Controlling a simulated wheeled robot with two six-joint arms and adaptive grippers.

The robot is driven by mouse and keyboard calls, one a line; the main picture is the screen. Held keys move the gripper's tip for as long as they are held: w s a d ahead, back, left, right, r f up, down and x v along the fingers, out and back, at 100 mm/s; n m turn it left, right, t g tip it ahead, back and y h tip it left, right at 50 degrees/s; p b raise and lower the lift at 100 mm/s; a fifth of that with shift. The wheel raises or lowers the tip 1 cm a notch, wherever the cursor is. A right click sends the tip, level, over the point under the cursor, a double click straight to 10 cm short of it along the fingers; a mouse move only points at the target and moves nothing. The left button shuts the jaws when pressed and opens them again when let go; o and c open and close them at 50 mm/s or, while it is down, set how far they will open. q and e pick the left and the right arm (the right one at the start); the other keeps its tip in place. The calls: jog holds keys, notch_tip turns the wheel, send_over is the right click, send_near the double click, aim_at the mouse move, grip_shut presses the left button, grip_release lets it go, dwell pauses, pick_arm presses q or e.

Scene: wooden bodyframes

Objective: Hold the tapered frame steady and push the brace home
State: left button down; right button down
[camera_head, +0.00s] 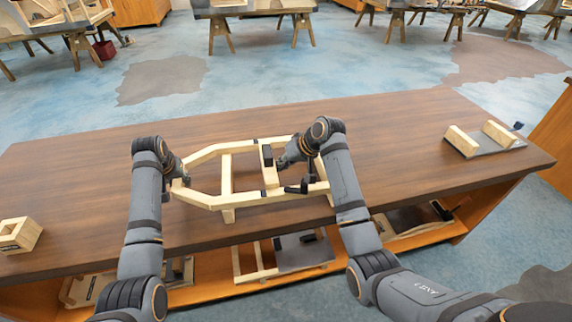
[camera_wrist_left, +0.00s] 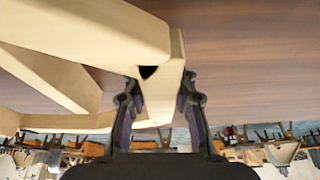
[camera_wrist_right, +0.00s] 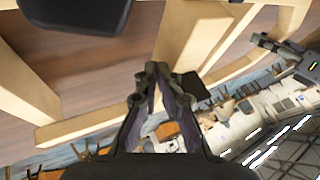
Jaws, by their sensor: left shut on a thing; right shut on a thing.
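The tapered wooden frame (camera_head: 226,201) lies on the brown table, its narrow end to the left. My left gripper (camera_head: 181,179) is shut on that narrow end; in the left wrist view its fingers (camera_wrist_left: 160,88) sit on either side of the end piece (camera_wrist_left: 172,78). The brace (camera_head: 269,174), a pale bar with dark marks, stands across the frame right of a fixed crosspiece (camera_head: 226,172). My right gripper (camera_head: 282,163) is at the brace's right side. In the right wrist view its fingers (camera_wrist_right: 157,78) are close together against the brace (camera_wrist_right: 192,38); the exact contact is partly hidden.
A black clamp (camera_head: 297,188) sits at the front rail. A grey board with two wooden blocks (camera_head: 483,141) is at the table's right, a small wooden block piece (camera_head: 19,235) at the left edge. More frame parts lie on the shelf below. The table behind the frame is clear.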

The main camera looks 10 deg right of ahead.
pick_arm(q)
jog(key=shift+d, duration=0.35)
pick_arm(e)
jog(key=shift+a, duration=0.15)
pick_arm(q)
jog(key=shift+a, duration=0.15)
pick_arm(e)
jog(key=s+d+r, duration=0.4)
jog(key=d+r, duration=0.4)
jog(key=d, duration=0.1)
pick_arm(q)
jog(key=shift+a, duration=0.1)
jog(key=c, duration=1)
grip_release()
pick_arm(e)
jog(key=shift+a, duration=0.15)
